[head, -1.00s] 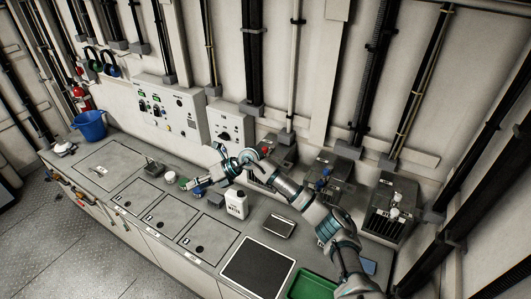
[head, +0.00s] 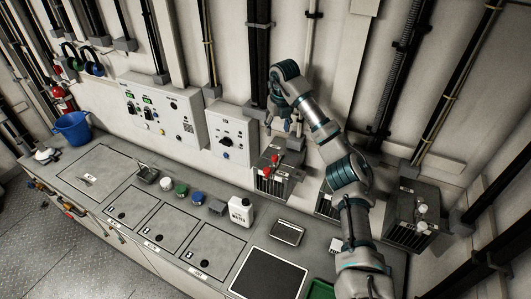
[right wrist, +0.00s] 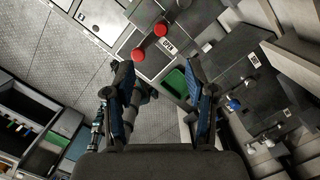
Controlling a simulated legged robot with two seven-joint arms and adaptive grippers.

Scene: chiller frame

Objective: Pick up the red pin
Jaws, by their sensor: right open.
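Two red round-topped parts, either of which may be the red pin (head: 267,173), stand on a dark grey ribbed unit (head: 272,187) against the wall. In the right wrist view, the two red tops (right wrist: 138,54) (right wrist: 160,29) lie ahead of the fingers, a little left of the middle. My right gripper (head: 284,122) is raised above and behind this unit, fingers pointing down. In the right wrist view its fingers (right wrist: 157,66) are spread with nothing between them. It is apart from the red tops. My left gripper does not show in the head view.
A white bottle (head: 240,211), several coloured caps and a small tray (head: 288,232) stand on the grey bench. Another ribbed unit with white tops (head: 411,213) is at the right. Control boxes (head: 228,133) and vertical pipes line the wall close behind my arm.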

